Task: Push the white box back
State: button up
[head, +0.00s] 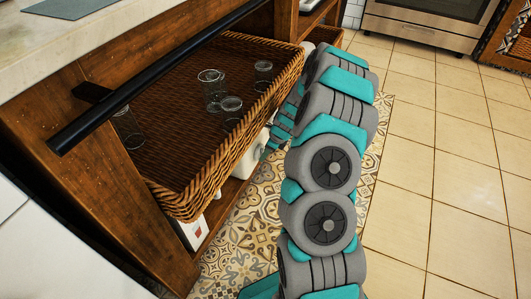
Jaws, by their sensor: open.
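A white box with a red patch (192,232) shows in the head view at the lower left, on the low shelf under the wicker basket. Only its side near the shelf edge shows; the basket covers the rest. Another white object (253,161) sits farther along the same shelf, partly covered by the basket and close to my arm's far links. I cannot tell its full shape. My arm reaches forward along the right side of the shelving and bends down beside the basket. My gripper's fingers do not show, so I cannot see whether they touch anything.
The wicker basket (222,148) sticks out above the low shelf and holds several clear glasses (211,88). A black rail (150,80) runs over it. A patterned mat (236,250) lies in front. The tiled floor (430,150) to the right is clear.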

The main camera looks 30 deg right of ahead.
jog(key=s+d+r+p, duration=0.1)
jog(key=s+d+r, duration=0.1)
jog(key=s+d, duration=0.5)
jog(key=s, duration=0.4)
jog(key=shift+r, duration=0.2)
jog(key=shift+s, duration=0.1)
